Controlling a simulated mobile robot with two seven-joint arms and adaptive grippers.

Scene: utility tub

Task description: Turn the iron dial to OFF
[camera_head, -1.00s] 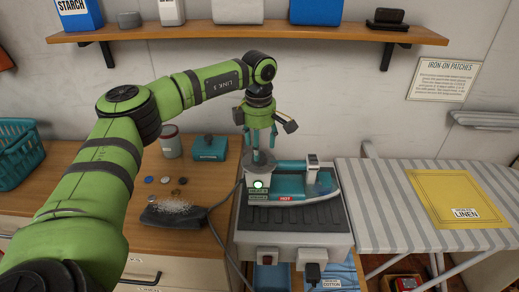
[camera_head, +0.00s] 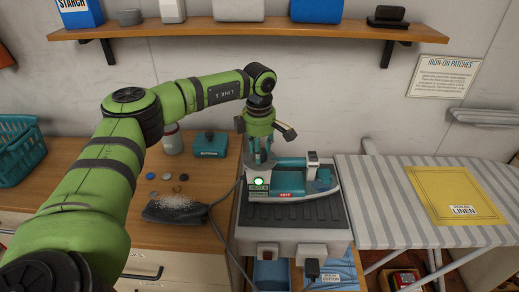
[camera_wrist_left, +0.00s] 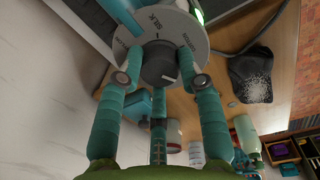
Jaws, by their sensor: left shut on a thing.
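The iron (camera_head: 322,184) is teal and white and rests on a grey ridged stand (camera_head: 290,219). A red HOT label (camera_head: 285,194) and a lit green lamp (camera_head: 258,181) show on its front. My left gripper (camera_head: 260,158) comes down from above at the iron's left end. My left gripper's teal fingers (camera_wrist_left: 162,80) are shut around the knob. In the head view the fingers mostly hide the dial. My right gripper is not in view.
A dark pouch (camera_head: 175,209) with white grains and several buttons lie left of the stand. A teal box (camera_head: 209,145) and a jar (camera_head: 173,140) stand behind. A striped ironing board (camera_head: 380,195) with a yellow cloth (camera_head: 452,195) is at right. A shelf (camera_head: 250,30) runs above.

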